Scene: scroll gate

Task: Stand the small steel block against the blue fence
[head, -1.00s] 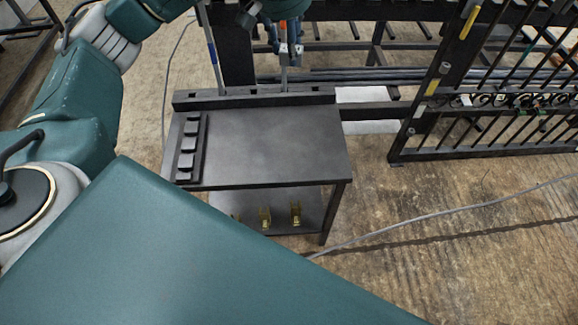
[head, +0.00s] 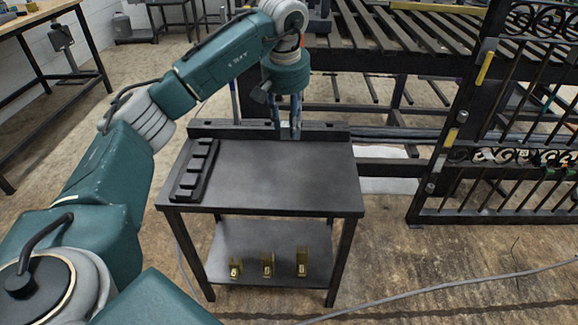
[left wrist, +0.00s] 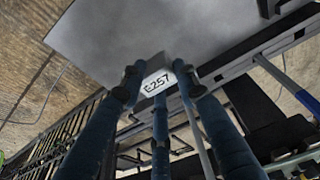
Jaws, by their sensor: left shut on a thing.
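My left gripper (head: 290,128) has blue fingers and points down at the back edge of the dark table top (head: 280,178), in front of the long dark bar (head: 225,131) along that edge. In the left wrist view its fingers (left wrist: 158,95) are shut around a small light grey block (left wrist: 155,83) marked E257. Whether the block touches the table or the bar is hidden by the fingers. No part of the bar looks clearly blue; it looks almost black. My right gripper is not in view.
A black slotted rack (head: 195,170) lies along the left side of the table top. The middle and right of the top are clear. Several brass pieces (head: 267,265) stand on the lower shelf (head: 285,238). A black barred gate (head: 500,150) stands at the right.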

